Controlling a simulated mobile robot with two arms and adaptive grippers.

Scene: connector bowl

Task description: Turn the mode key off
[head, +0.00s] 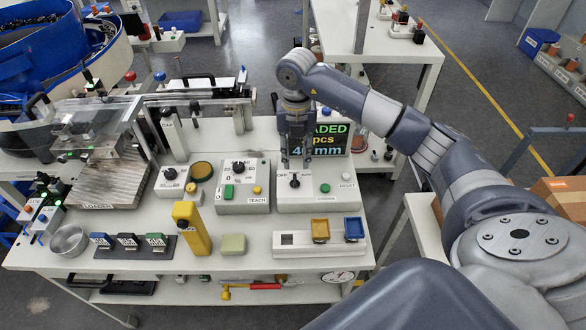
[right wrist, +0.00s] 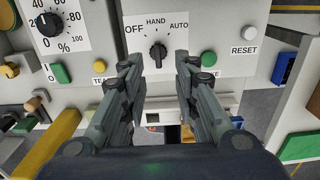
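The mode key (right wrist: 158,53) is a small black rotary knob on a light grey panel. The labels OFF, HAND and AUTO are printed above it from left to right. Its grip stands about upright in the right wrist view, in line with HAND. In the head view the mode key (head: 295,181) sits just below my right gripper (head: 297,162). My right gripper (right wrist: 159,62) is open and empty, with one finger to each side of the key and apart from it. My left gripper is not in view.
On the same panel are a green button (right wrist: 209,58) and a white RESET button (right wrist: 251,33). A box with a dial (head: 238,168) stands to the left. A display (head: 333,138) stands behind.

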